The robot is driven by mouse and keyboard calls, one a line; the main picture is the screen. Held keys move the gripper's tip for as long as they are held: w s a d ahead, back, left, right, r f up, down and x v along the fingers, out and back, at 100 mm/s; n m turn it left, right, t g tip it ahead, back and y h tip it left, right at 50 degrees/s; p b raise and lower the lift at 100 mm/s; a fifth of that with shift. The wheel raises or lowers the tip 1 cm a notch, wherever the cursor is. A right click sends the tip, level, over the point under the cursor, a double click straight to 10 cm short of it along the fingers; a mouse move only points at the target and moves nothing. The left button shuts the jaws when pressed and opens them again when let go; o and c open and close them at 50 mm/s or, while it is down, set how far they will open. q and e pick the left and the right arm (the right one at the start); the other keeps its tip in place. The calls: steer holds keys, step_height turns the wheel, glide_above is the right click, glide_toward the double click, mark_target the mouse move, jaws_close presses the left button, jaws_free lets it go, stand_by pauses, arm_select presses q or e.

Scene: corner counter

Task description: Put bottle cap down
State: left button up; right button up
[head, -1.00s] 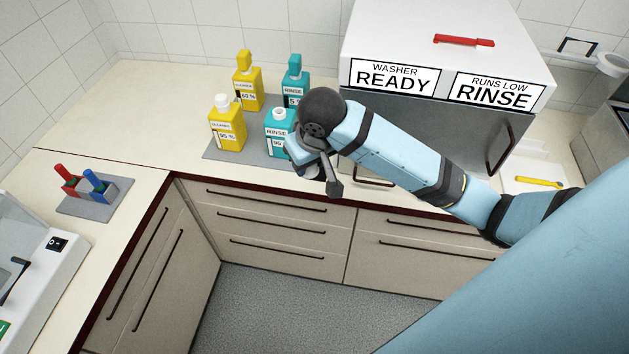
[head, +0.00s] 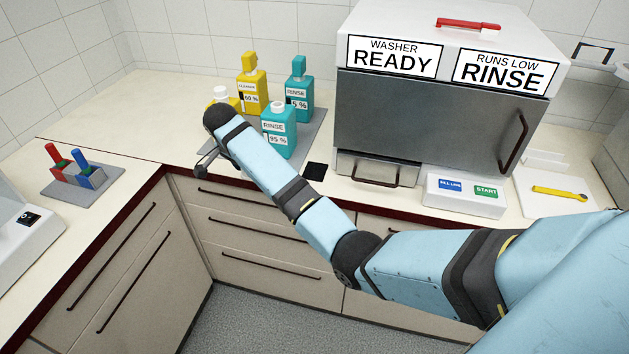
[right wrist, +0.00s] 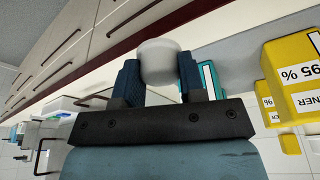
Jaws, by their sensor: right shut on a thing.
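My right gripper (right wrist: 158,80) is shut on a white round bottle cap (right wrist: 159,58), with one blue finger pad on each side. In the head view my right wrist is over the counter's front edge, left of the teal front rinse bottle; the cap is hidden there. That teal bottle (head: 279,136), marked 95 %, stands upright with a white neck or top. A yellow cleaner bottle (head: 221,93) with a white top is partly hidden behind my wrist. My left gripper is not in view.
A taller yellow bottle (head: 252,85) and teal bottle (head: 299,90) stand behind on the grey mat (head: 308,135). A black square (head: 315,172) lies right of the front bottle. The washer (head: 430,120) stands to the right. The left counter holds a red-and-blue rack (head: 75,170). Counter behind the left corner is clear.

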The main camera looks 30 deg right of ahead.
steer(key=p, duration=0.2)
glide_above(316, 169)
steer(key=a, duration=0.1)
steer(key=shift+s+a+f, duration=0.1)
steer(key=shift+s+f, duration=0.05)
steer(key=shift+f, duration=0.5)
steer(key=shift+s+f, duration=0.15)
steer(key=shift+f, duration=0.45)
steer(key=shift+w+f, duration=0.1)
steer(key=shift+f, duration=0.4)
step_height(316, 169, down, 3)
steer(key=shift+f, duration=0.1)
steer(key=shift+d+f, duration=0.2)
steer(key=shift+d, duration=0.05)
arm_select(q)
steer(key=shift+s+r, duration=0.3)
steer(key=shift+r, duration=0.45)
arm_select(e)
steer(key=shift+a+f, duration=0.1)
steer(key=shift+f, duration=0.05)
steer(key=o, duration=0.9)
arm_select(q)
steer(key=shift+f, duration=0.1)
